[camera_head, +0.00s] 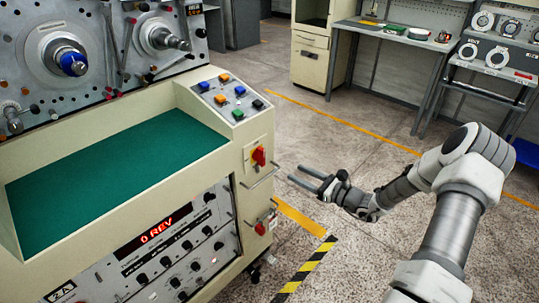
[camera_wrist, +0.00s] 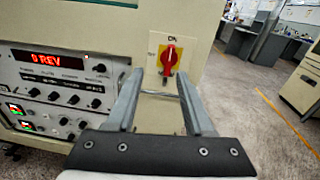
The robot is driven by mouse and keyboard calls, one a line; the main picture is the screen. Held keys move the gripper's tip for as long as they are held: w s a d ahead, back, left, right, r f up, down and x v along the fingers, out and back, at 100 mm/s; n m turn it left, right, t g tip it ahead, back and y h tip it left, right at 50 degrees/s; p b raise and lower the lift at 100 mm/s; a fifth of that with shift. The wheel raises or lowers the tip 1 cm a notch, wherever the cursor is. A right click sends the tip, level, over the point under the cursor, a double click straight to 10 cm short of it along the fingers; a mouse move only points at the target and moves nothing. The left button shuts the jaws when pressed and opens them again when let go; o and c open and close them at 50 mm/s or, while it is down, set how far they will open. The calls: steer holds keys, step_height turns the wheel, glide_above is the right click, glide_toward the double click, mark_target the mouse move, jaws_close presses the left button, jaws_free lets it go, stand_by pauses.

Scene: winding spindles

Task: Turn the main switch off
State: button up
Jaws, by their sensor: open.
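The main switch (camera_head: 259,155) is a red rotary knob on a yellow plate, on the side of the cream winding machine (camera_head: 211,118). In the wrist view the red knob (camera_wrist: 170,56) is roughly upright, with "ON" lettering above its plate. My gripper (camera_head: 306,177) is open and empty, to the right of the switch and apart from it. In the wrist view its two fingers (camera_wrist: 160,80) point toward the machine, with the knob showing between and beyond the fingertips. Nothing hides the knob.
A metal handle bar (camera_head: 262,178) sits below the switch, and a second red knob (camera_head: 261,228) is lower down. The display (camera_head: 152,232) reads "0 REV". Colored push buttons (camera_head: 239,90) are on the top panel. Open floor lies right of the machine; workbenches stand behind.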

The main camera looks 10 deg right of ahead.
steer(key=d+f+m+t, duration=0.1)
steer(key=d, duration=0.1)
steer(key=b, duration=0.1)
glide_toward(264, 152)
steer(key=shift+h, duration=0.4)
steer(key=x, duration=0.9)
steer(key=shift+w+a+r, duration=0.1)
steer(key=shift+a+r, duration=0.15)
steer(key=shift+a, duration=0.1)
jaws_close()
